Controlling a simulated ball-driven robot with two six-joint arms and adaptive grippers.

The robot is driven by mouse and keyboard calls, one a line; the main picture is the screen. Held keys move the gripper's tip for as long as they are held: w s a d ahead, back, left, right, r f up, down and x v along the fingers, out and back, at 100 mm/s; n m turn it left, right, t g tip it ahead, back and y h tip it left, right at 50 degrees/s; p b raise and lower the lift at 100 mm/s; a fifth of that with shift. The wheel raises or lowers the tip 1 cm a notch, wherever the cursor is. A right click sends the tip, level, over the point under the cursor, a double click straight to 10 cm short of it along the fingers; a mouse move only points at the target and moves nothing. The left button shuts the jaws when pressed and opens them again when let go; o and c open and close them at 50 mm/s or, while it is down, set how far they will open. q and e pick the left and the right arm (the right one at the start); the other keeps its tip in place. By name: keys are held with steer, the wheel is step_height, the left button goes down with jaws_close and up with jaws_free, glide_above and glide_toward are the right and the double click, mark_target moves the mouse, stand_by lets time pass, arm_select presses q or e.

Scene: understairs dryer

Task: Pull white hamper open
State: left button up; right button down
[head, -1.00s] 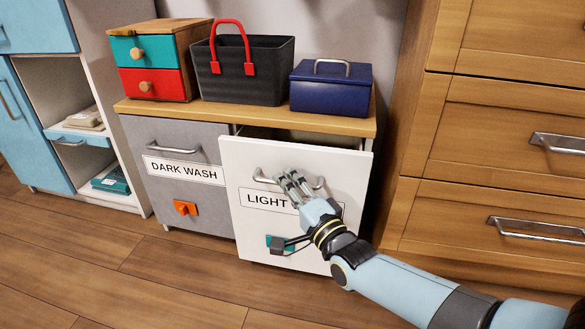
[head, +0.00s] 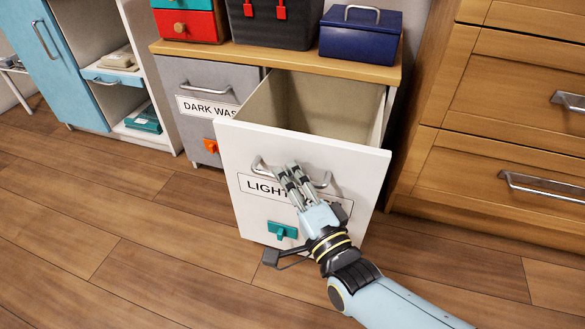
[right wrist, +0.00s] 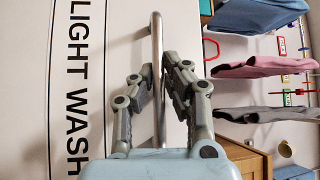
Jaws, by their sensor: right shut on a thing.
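The white hamper (head: 350,170) is a drawer with a "LIGHT WASH" label on its front. It stands well out of the cabinet, and its empty-looking inside shows from above. Its metal bar handle (head: 262,168) runs across the upper front. My right gripper (head: 293,172) is shut on this handle. In the right wrist view the fingers (right wrist: 160,85) sit on both sides of the handle bar (right wrist: 157,45). The hamper's floor is hidden by its front panel. My left gripper is not in view.
A blue box (head: 360,38) and dark basket stand on the wooden top. Wooden drawers (head: 500,120) stand right. The floor in front is clear.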

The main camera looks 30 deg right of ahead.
steer(key=shift+s+f, duration=0.2)
steer(key=shift+f, duration=0.1)
steer(key=c, duration=1.6)
jaws_free()
steer(key=shift+o, duration=1.1)
steer(key=shift+w+r, duration=0.1)
steer(key=s+f, duration=0.1)
steer(key=s, duration=1.1)
steer(key=shift+a+f, duration=0.3)
steer(key=shift+a, duration=0.15)
